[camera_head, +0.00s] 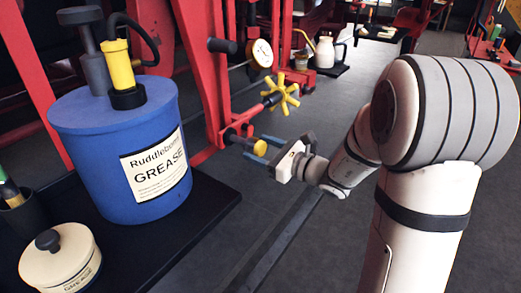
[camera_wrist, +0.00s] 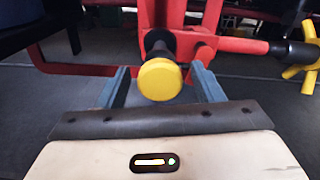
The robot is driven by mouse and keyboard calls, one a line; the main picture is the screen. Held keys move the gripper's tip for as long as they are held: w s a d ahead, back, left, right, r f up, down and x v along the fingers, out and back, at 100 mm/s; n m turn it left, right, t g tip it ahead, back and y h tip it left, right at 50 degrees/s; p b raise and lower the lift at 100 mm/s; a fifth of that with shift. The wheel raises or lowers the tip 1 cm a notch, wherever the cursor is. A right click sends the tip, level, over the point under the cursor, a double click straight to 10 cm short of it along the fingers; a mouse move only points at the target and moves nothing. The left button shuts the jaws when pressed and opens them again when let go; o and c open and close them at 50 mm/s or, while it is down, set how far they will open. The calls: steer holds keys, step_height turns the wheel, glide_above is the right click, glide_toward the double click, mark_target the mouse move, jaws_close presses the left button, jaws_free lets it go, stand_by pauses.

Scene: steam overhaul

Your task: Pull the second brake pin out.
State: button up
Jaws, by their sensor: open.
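A pin with a round yellow end cap and a dark shaft, which looks like the brake pin (camera_wrist: 160,80), sticks out of the red frame toward my wrist camera. It also shows in the head view (camera_head: 260,149) at the lower end of the red linkage. My gripper (camera_head: 262,145) is open, its two blue fingers on either side of the yellow cap. In the wrist view, my gripper (camera_wrist: 161,76) shows a gap between each finger and the cap. The dark shaft behind the cap is partly hidden. I cannot tell which pin counts as second.
A yellow star handwheel (camera_head: 281,93) sits on a red rod just above the pin. A black-ended piece (camera_head: 222,46) juts from the red frame higher up. A blue grease drum (camera_head: 118,150) and a cream lidded pot (camera_head: 60,262) stand on the black bench at left.

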steer(key=v, duration=0.8)
steer(key=shift+p, duration=0.45)
steer(key=shift+a, duration=0.1)
steer(key=s+a+r+n+g+h+p, duration=0.2)
steer(key=s+a+r+n+g+p, duration=0.1)
steer(key=s+n+g+p, duration=0.3)
steer(key=s+a+r+n+g+h+p, duration=0.2)
steer(key=s+a+r+n+g+p, duration=0.15)
steer(key=s+n, duration=0.35)
steer(key=s+d+r+n+t+h+p, duration=0.1)
steer(key=s+d+r+n+h+p, duration=0.5)
steer(key=d+r+n+h+p, duration=0.3)
steer(key=shift+s+d+n+h+p, duration=0.4)
steer(key=shift+d+n+h, duration=0.2)
steer(key=shift+d+n, duration=0.4)
